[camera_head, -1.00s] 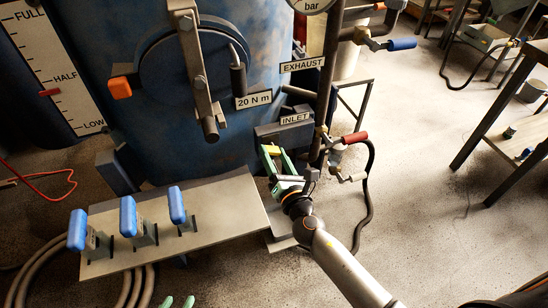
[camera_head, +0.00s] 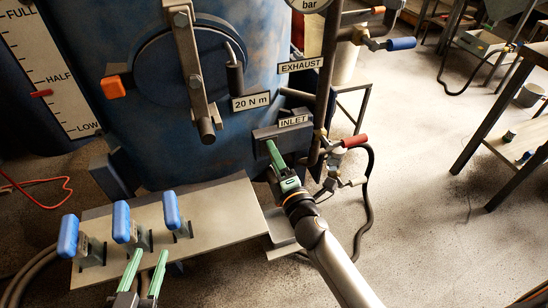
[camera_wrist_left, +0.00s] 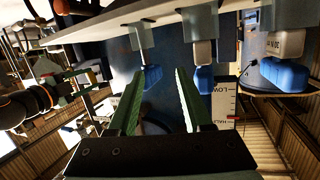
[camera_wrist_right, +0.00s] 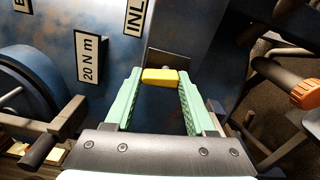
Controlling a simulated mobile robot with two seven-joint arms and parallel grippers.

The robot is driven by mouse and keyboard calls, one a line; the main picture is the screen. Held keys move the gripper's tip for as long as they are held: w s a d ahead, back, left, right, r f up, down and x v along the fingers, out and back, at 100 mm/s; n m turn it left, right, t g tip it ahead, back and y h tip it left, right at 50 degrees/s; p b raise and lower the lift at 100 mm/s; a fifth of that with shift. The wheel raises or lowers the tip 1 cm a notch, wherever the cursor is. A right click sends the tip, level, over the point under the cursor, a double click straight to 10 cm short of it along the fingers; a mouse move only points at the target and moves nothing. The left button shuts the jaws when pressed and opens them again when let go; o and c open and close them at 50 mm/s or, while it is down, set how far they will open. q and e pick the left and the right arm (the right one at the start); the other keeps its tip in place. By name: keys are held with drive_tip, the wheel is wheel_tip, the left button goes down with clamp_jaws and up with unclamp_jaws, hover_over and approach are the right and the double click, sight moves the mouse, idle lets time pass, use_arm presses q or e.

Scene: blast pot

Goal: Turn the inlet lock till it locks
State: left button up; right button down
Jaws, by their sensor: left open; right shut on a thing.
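The inlet lock shows in the right wrist view as a yellow tab (camera_wrist_right: 160,77) in front of a dark plate on the blue pot. My right gripper (camera_head: 278,163) is at the inlet box under the INLET label (camera_head: 294,121), its green fingers shut on the tab. In the head view the gripper hides the tab. My left gripper (camera_head: 146,268) is open and empty, in front of the panel with blue handles. Its spread green fingers also show in the left wrist view (camera_wrist_left: 160,95).
Blue handles (camera_head: 122,222) stand on the grey panel (camera_head: 225,205) close to my left gripper. A red-handled valve (camera_head: 355,140), pipe and black hose are just right of my right gripper. A bench (camera_head: 500,130) stands at the right. Open floor lies between.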

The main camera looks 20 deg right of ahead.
use_arm(q)
drive_tip(key=shift+r, duration=0.15)
use_arm(e)
drive_tip(key=shift+m, duration=0.8)
use_arm(q)
drive_tip(key=shift+r, duration=0.1)
use_arm(e)
drive_tip(key=shift+c, duration=1.2)
unclamp_jaws()
drive_tip(key=shift+s+d, duration=0.1)
